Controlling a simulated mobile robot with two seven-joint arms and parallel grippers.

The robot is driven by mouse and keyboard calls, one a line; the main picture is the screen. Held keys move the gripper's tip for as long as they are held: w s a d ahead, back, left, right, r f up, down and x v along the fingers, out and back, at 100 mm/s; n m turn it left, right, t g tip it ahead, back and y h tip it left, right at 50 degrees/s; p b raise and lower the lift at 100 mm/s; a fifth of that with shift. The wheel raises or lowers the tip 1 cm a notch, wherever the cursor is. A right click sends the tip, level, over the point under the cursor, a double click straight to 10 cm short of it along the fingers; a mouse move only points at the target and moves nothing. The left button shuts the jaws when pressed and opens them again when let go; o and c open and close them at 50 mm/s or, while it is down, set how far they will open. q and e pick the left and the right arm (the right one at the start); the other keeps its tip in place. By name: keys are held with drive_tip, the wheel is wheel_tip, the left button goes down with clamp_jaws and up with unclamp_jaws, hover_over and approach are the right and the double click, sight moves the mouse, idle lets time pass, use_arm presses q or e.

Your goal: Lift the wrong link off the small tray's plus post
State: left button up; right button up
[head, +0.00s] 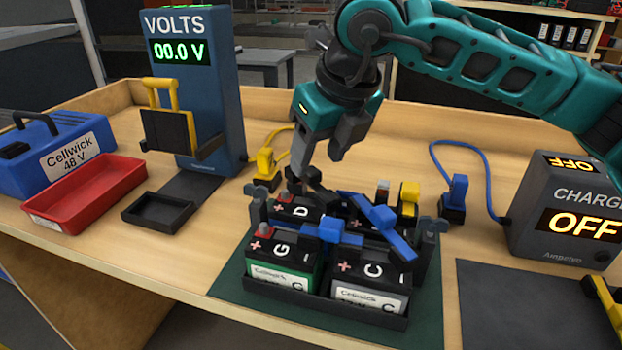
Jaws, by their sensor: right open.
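A black battery tray (300,300) holds several dark batteries marked with letters, among them G (282,250), C (373,270) and D (302,211). A long blue link (376,214) lies slantwise across the right-hand batteries. A second blue link (330,233) lies across the front pair, by G's and C's tops. A dark piece (318,194) sits by the back-left battery, under my gripper. I cannot tell which link is the wrong one. My right gripper (324,166) is open, pointing down just above the dark piece, with nothing seen between its fingers. My left gripper is out of view.
A blue voltmeter (225,100) reading 00.0 V stands back left. A red tray (92,190), a small empty black tray (160,212) and a blue Cellwick box (50,150) are left. Yellow (265,168) and blue (455,195) plugs flank the batteries. A charger (570,200) reads OFF.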

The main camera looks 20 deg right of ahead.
sight(311, 169)
drive_tip(key=x, duration=0.4)
drive_tip(key=shift+w+a+f, duration=0.1)
drive_tip(key=shift+a+f, duration=0.05)
drive_tip(key=shift+f, duration=0.05)
drive_tip(key=shift+c, duration=0.2)
clamp_jaws()
drive_tip(key=shift+r, duration=0.15)
